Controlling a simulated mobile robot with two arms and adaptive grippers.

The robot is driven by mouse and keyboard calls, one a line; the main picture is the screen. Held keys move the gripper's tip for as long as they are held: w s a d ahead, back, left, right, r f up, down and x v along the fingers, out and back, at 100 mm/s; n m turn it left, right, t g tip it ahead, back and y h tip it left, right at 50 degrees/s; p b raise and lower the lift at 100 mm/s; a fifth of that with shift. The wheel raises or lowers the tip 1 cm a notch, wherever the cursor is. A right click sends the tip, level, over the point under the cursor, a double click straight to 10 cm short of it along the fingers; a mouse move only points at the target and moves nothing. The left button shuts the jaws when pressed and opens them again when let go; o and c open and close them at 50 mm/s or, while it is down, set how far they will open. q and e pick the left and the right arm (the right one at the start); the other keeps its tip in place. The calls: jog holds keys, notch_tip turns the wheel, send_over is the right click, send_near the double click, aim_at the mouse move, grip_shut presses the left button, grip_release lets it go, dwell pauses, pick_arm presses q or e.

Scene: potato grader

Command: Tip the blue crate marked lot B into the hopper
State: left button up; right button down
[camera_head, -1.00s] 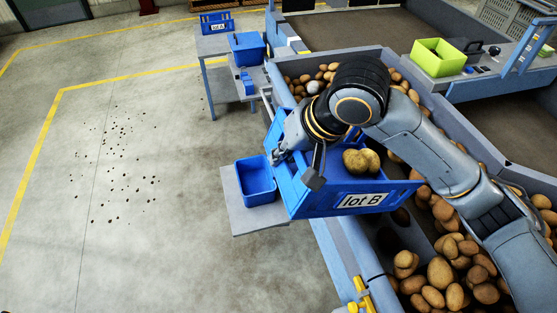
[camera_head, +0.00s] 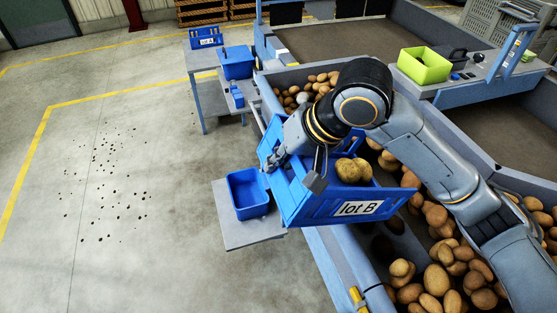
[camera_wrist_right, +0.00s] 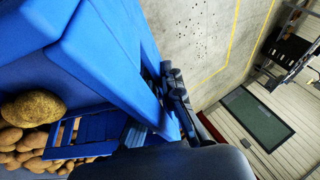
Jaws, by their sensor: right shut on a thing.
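The blue crate marked lot B (camera_head: 306,207) hangs tilted over the near side wall of the hopper (camera_head: 330,262), its label facing the camera. My right gripper (camera_head: 294,170) is shut on the crate's left-hand rim. In the right wrist view the crate's blue wall (camera_wrist_right: 110,60) fills much of the left, with the dark gripper against its edge. Many potatoes lie in the hopper below and to the right. My left gripper is in neither view.
A small blue bin (camera_head: 248,205) stands on a grey shelf (camera_head: 240,236) left of the crate. Behind, a crate marked lot A (camera_head: 206,43) and another blue container (camera_head: 236,68) stand on grey stands. A lime-green bin (camera_head: 424,72) stands at the back right. The left floor is open.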

jog(key=shift+r, duration=0.15)
jog(key=w+d+r+m+g+y+p, duration=0.1)
jog(key=w+d+r+y+p, duration=0.1)
jog(key=d+r+y+p, duration=0.2)
jog(key=d+r+p, duration=0.2)
jog(key=d+r, duration=0.1)
jog(key=r, duration=0.1)
jog(key=shift+w+r+y+p, duration=0.25)
jog(key=shift+w+y+p, duration=0.05)
jog(key=shift+w+y, duration=0.1)
jog(key=w+d+r+y, duration=0.2)
jog(key=d, duration=0.3)
jog(key=w+d+r+m+g+y, duration=0.1)
jog(key=w+d+r+y, duration=0.1)
jog(key=d, duration=0.2)
jog(key=shift+d+r+y, duration=0.25)
jog(key=shift+d+y, duration=0.05)
jog(key=shift+d, duration=0.1)
